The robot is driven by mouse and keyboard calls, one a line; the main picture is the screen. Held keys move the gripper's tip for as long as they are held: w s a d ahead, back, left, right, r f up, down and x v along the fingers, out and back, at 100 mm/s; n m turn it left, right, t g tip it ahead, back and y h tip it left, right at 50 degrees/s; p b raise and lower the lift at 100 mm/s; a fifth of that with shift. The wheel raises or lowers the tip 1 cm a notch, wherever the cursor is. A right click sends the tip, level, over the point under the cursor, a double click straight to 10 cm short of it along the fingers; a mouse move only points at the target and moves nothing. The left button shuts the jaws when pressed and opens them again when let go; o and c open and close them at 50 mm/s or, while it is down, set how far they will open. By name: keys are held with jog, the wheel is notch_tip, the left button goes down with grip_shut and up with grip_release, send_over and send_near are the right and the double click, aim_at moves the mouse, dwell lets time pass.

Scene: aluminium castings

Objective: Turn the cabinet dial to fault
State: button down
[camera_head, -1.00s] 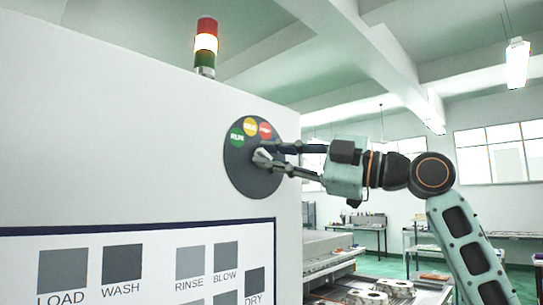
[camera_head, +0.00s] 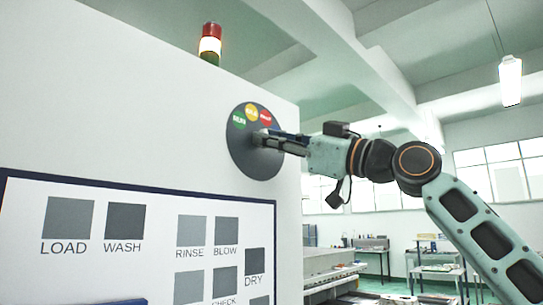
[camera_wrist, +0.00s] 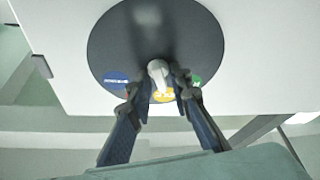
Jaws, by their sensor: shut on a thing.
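The cabinet dial is a dark round plate (camera_head: 255,165) on the white cabinet wall, with green (camera_head: 239,120), yellow (camera_head: 252,112) and red (camera_head: 266,118) labels along its top. In the wrist view the dial plate (camera_wrist: 110,45) shows upside down, with a blue-looking label (camera_wrist: 117,80), a yellow one and a green one. My gripper (camera_head: 262,138) reaches in from the right; in the wrist view its fingers (camera_wrist: 158,82) are shut on the light grey knob (camera_wrist: 157,68). The knob's near end lies toward the yellow label; its exact setting is hard to tell.
A red, white and green signal tower (camera_head: 210,44) stands on the cabinet top. A panel (camera_head: 150,195) of grey labelled squares is below the dial. To the right are a conveyor-like bench (camera_head: 330,262) and work tables (camera_head: 435,270), with open air around my arm.

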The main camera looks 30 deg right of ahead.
jog(key=m+t+h+b, duration=0.1)
jog(key=m+h, duration=0.1)
jog(key=m, duration=0.2)
jog(key=m+h+b, duration=0.1)
jog(key=m+h, duration=0.1)
jog(key=m, duration=0.2)
jog(key=m+t+h+b, duration=0.1)
jog(key=m+h, duration=0.1)
jog(key=m, duration=0.2)
jog(key=shift+r+t, duration=0.1)
jog(key=shift+t, duration=0.2)
jog(key=shift+s+m, duration=0.1)
jog(key=shift+m, duration=0.4)
jog(key=c, duration=2.1)
grip_release()
